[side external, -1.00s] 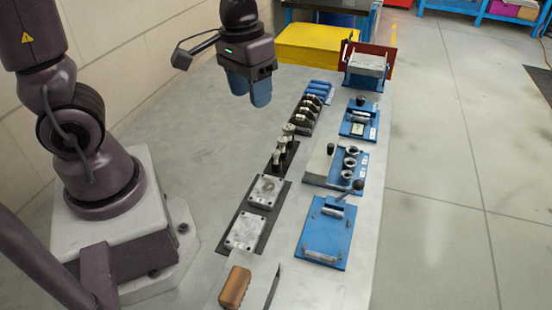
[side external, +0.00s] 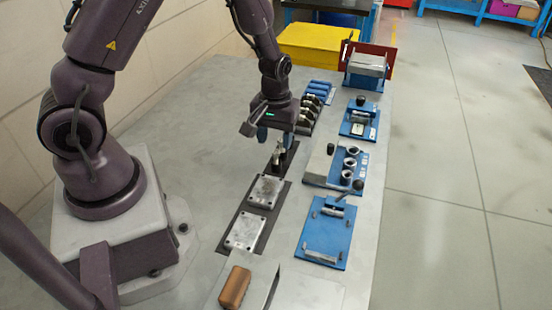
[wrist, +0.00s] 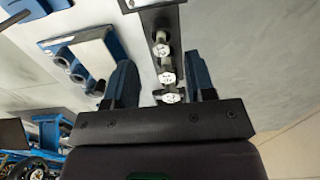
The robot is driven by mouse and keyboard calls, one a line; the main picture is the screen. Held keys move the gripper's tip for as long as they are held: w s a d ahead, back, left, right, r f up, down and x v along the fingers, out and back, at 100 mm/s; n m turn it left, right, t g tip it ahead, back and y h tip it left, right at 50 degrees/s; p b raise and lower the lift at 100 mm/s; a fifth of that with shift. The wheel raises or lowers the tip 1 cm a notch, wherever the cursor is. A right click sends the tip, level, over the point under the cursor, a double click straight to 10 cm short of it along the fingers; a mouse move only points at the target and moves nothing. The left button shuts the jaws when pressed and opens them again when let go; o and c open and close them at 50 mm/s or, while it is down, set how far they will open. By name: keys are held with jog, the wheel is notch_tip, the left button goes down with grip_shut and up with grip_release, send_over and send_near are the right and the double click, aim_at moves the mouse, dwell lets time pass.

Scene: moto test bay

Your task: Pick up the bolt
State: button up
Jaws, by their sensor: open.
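Several metal bolts (side external: 278,157) stand upright in a row on a dark strip, partly hidden by my gripper in the side view. The wrist view shows the bolts (wrist: 167,77) from above, with pale round heads in a line. My gripper (side external: 275,138) is lowered over this row and points down. In the wrist view my gripper (wrist: 162,78) is open, with one blue finger on each side of the row. The nearer bolts lie between the fingers. I cannot see either finger touching a bolt.
Two metal plates (side external: 243,231) lie on the strip in front. Blue fixtures (side external: 325,232) line the right side of the table. Dark clamp-like parts (side external: 309,108) and blue cylinders (side external: 320,90) are behind. The grey table (side external: 195,120) is clear at left.

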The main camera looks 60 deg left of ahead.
aim_at(276, 153)
jog(key=shift+w+a+f, duration=0.1)
jog(key=shift+f, duration=2.7)
grip_shut()
